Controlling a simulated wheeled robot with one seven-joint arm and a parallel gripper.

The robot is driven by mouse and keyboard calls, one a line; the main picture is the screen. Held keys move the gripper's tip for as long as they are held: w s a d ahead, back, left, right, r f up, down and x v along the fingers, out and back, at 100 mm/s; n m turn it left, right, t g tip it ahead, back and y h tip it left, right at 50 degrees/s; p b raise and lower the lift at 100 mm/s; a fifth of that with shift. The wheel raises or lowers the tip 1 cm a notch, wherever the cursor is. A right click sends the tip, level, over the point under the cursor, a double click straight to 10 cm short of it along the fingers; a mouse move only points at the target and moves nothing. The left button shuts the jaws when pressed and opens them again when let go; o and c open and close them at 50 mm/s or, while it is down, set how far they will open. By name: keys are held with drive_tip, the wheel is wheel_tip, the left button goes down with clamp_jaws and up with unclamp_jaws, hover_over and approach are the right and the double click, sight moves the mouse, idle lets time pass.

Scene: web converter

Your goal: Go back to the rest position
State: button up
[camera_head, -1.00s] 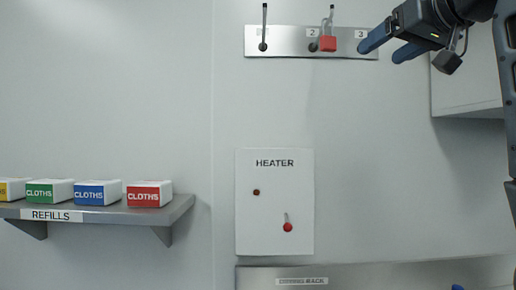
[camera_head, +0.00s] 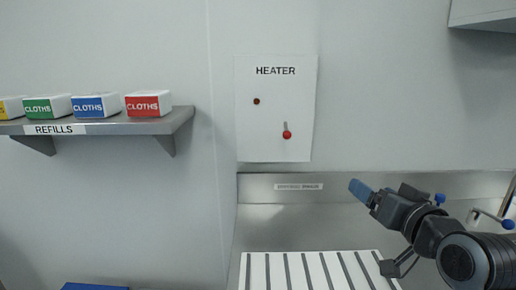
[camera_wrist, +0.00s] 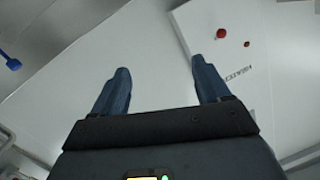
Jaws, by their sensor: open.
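My gripper (camera_head: 362,190) is at the right of the head view, in front of the metal back panel and lower right of the heater panel. Its blue fingers point left. In the wrist view my gripper (camera_wrist: 160,80) shows two blue fingers spread apart with nothing between them. The white heater panel (camera_head: 275,110) hangs on the wall, with a red-knobbed lever (camera_head: 287,134) and a small dark red light (camera_head: 256,101). The panel also shows tilted in the wrist view (camera_wrist: 215,65), beyond the fingers and apart from them.
A slotted white rack (camera_head: 290,271) lies below my gripper. A metal shelf (camera_head: 100,125) labelled REFILLS holds several cloth boxes (camera_head: 148,103) at the left. Blue-knobbed handles (camera_head: 508,224) stand at the far right, close to my arm. A cabinet (camera_head: 483,14) is at the upper right.

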drive_tip(key=s+f, duration=0.5)
drive_tip(key=s, duration=0.2)
drive_tip(key=s+a+f+h, duration=0.1)
drive_tip(key=s+f, duration=0.5)
drive_tip(key=s, duration=0.2)
drive_tip(key=s+f+h, duration=0.1)
drive_tip(key=s+f, duration=0.5)
drive_tip(key=s, duration=0.1)
drive_tip(key=shift+s+a+f+g, duration=0.2)
drive_tip(key=shift+s+f+g, duration=0.05)
drive_tip(key=shift+s+g, duration=0.15)
drive_tip(key=s+r+n, duration=0.2)
drive_tip(key=s+r, duration=0.1)
drive_tip(key=s, duration=2.2)
drive_tip(key=shift+g, duration=0.4)
drive_tip(key=shift+s+a, duration=0.1)
